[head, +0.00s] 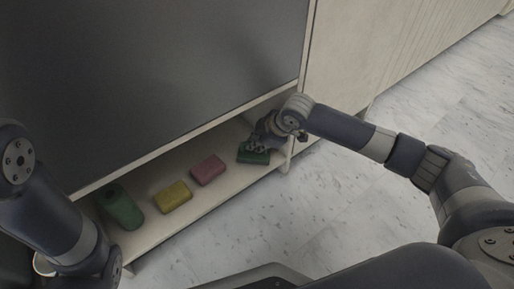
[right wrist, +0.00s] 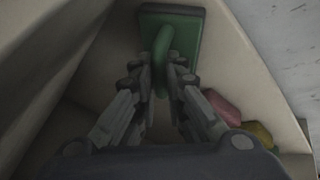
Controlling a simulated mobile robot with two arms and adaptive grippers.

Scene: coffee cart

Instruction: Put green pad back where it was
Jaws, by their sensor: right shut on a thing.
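The green pad (head: 253,155) lies at the right end of the low shelf (head: 222,190) in the head view. In the right wrist view the green pad (right wrist: 186,34) shows a raised green handle along its middle. My right gripper (right wrist: 161,75) is shut on that handle, one finger on each side; in the head view the gripper (head: 257,146) is over the pad and partly hides it. My left arm comes in at the left of the head view, but its gripper fingers do not show.
A pink pad (head: 208,169), a yellow pad (head: 173,196) and a green cylinder (head: 122,207) are on the shelf left of the green pad. A dark panel (head: 150,80) rises above the shelf. A shelf post stands close right of my right gripper. The floor in front is clear.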

